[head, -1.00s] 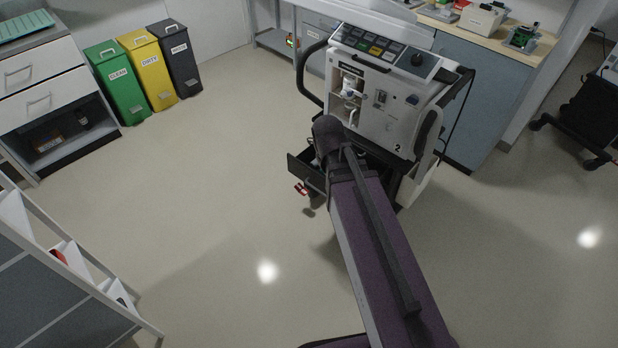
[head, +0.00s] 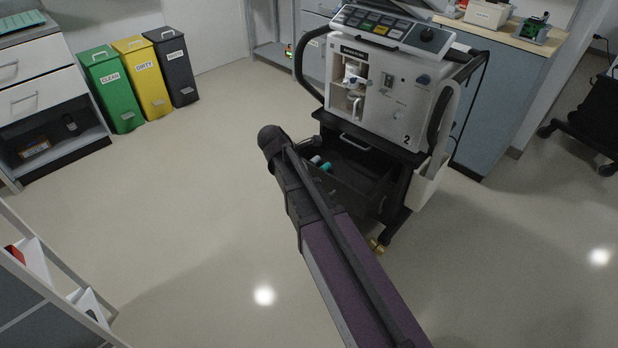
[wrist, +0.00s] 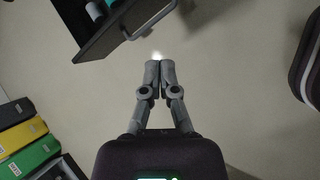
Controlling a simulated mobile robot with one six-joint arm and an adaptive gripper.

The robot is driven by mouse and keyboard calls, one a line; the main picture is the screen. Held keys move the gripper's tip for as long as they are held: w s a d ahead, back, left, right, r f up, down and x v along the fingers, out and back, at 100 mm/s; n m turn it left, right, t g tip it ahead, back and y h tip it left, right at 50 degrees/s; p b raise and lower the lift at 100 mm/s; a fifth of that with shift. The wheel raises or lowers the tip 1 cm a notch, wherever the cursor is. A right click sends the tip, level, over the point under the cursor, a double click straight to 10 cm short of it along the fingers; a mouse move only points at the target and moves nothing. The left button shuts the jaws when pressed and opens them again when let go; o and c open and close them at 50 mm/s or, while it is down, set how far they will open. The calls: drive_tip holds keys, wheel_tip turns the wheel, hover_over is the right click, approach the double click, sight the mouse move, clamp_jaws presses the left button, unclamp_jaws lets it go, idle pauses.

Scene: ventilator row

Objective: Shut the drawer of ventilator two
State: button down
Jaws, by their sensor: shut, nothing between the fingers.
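Ventilator two (head: 385,105), a white unit marked "2" on a dark cart, stands right of centre in the head view. Its dark drawer (head: 352,184) is pulled out below the body, with teal and white items inside. My arm partly covers the drawer there. The drawer's front (wrist: 112,42) and its bar handle (wrist: 150,26) show at the top of the wrist view. My gripper (wrist: 160,66) is shut and empty, outside the drawer and a little apart from the handle in that picture.
Green (head: 112,90), yellow (head: 142,78) and dark (head: 172,66) bins stand at the back left. A blue-grey cabinet (head: 490,100) is behind the ventilator at right. A white-framed rack (head: 55,262) is at lower left. The floor (head: 200,200) between is clear.

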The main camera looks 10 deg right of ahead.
sight(311, 168)
drive_tip(key=w+a+f+n+t+h+b, duration=0.1)
drive_tip(key=w+a+f+n+t+b, duration=0.1)
drive_tip(key=w+a+f+n+b, duration=0.3)
drive_tip(key=shift+w+f+n+h+b, duration=0.3)
drive_tip(key=shift+w+f+n+b, duration=0.35)
drive_tip(key=shift+n+b, duration=0.4)
drive_tip(key=shift+w, duration=0.1)
drive_tip(key=b+x, duration=0.2)
drive_tip(key=x, duration=0.1)
drive_tip(key=b+x, duration=0.2)
drive_tip(key=x, duration=0.2)
drive_tip(key=w+r+b+x, duration=0.1)
drive_tip(key=b+x, duration=0.2)
drive_tip(key=x, duration=0.1)
drive_tip(key=shift+w+d, duration=0.1)
drive_tip(key=shift+d, duration=0.4)
drive_tip(key=shift+w+d, duration=0.45)
drive_tip(key=shift+d, duration=0.2)
